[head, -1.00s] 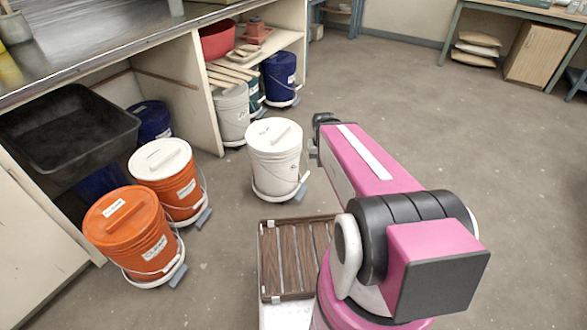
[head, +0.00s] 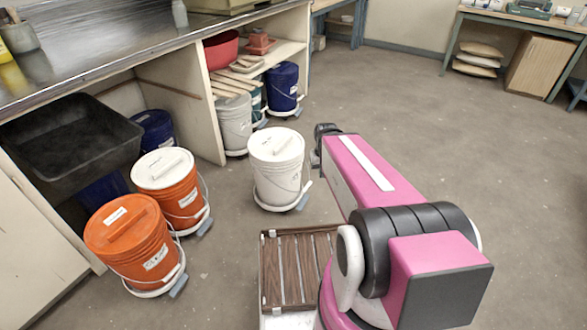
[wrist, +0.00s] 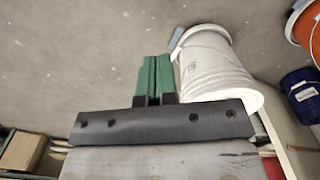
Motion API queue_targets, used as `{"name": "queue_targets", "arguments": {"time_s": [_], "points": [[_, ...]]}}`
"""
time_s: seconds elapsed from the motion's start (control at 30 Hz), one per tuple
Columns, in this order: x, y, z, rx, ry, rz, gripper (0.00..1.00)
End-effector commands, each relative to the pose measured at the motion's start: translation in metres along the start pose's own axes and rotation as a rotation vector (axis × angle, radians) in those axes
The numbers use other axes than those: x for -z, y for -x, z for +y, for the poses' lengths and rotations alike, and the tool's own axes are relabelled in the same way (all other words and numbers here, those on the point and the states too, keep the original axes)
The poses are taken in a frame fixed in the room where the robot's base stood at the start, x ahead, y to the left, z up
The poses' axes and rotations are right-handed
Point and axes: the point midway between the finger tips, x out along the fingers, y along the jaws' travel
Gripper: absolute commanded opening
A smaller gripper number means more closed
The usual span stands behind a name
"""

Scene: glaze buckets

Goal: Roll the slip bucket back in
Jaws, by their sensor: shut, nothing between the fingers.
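A white lidded bucket (head: 277,165) stands out on the floor on a white wheeled base with a grey tab, apart from the other buckets. I take it for the slip bucket, but its label is too small to read. It also shows in the wrist view (wrist: 212,68), right of my gripper. My gripper (wrist: 155,60) has green fingers, pressed together and empty, beside the bucket's side near its base; I cannot tell whether they touch it. In the head view my arm hides the fingers, and its dark end is just right of the bucket.
Two orange buckets (head: 130,240) stand at left, before a black basin (head: 65,145). Under the counter are a white-grey bucket (head: 234,122) and blue ones (head: 283,88). A counter panel (head: 196,110) stands between the bays. Floor to the right is open.

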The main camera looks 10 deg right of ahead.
Motion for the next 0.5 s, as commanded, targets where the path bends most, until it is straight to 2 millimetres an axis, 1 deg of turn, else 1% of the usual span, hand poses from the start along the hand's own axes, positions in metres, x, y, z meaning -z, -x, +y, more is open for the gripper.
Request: {"name": "queue_targets", "arguments": {"time_s": [0.03, 0.07, 0.1, 0.13, 0.17, 0.27, 0.3, 0.37, 0.4, 0.47, 0.5], "points": [[0.0, 0.0, 0.0, 0.0, 0.0, 0.0, 0.1], [0.001, -0.001, 0.0, 0.001, -0.002, 0.0, 0.2], [0.005, -0.003, 0.0, 0.002, -0.007, 0.001, 0.33], [0.01, -0.007, 0.0, 0.005, -0.015, 0.002, 0.42], [0.018, -0.011, 0.0, 0.009, -0.026, 0.003, 0.45], [0.056, -0.039, -0.001, 0.03, -0.094, 0.012, 0.45], [0.075, -0.054, -0.001, 0.042, -0.133, 0.016, 0.45], [0.107, -0.081, -0.001, 0.063, -0.201, 0.023, 0.45], [0.128, -0.1, -0.001, 0.079, -0.25, 0.028, 0.45], [0.157, -0.129, 0.0, 0.1, -0.323, 0.035, 0.45], [0.174, -0.147, 0.0, 0.115, -0.371, 0.039, 0.45]]}}
